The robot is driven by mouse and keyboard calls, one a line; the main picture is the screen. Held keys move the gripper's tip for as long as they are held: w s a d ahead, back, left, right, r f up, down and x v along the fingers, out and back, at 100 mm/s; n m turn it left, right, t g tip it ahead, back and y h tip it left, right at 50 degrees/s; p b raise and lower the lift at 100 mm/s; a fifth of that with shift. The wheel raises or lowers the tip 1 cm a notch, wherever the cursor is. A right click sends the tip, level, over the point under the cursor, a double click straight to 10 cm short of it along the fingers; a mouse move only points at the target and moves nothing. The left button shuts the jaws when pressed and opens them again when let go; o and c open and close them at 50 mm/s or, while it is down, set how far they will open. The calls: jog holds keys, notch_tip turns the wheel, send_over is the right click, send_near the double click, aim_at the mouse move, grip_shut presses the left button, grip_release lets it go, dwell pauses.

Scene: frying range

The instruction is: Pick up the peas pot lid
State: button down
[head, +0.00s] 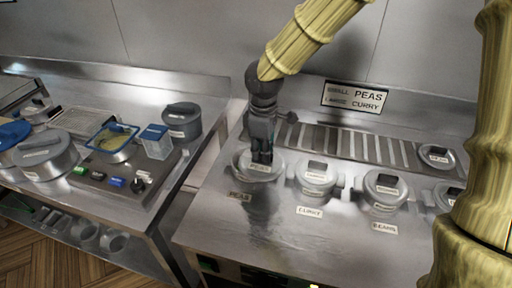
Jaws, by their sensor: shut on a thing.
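The peas pot lid (252,174) is round and grey with a pale PEAS label, at the left end of the row of pots in the head view. A second PEAS label lies on the counter in front of it. My gripper (262,156) points down onto the lid from above and is shut on its handle, which the fingers hide. The lid appears to sit at the pot's top; I cannot tell whether there is a gap under it.
A curry pot (316,178) stands just right of the peas pot, with more lidded pots beyond. A slotted grille (340,140) runs behind them. A sign (355,98) stands at the back. The counter front is clear. A separate left counter holds a blue-rimmed basket (112,138).

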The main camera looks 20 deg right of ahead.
jog(key=s+d+r+p, duration=0.1)
jog(key=s+r+p, duration=0.2)
jog(key=s, duration=0.6)
notch_tip(320, 180, up, 2)
jog(key=shift+d+r, duration=0.15)
jog(key=shift+d, duration=0.05)
dwell(0.7)
jog(key=shift+d, duration=0.1)
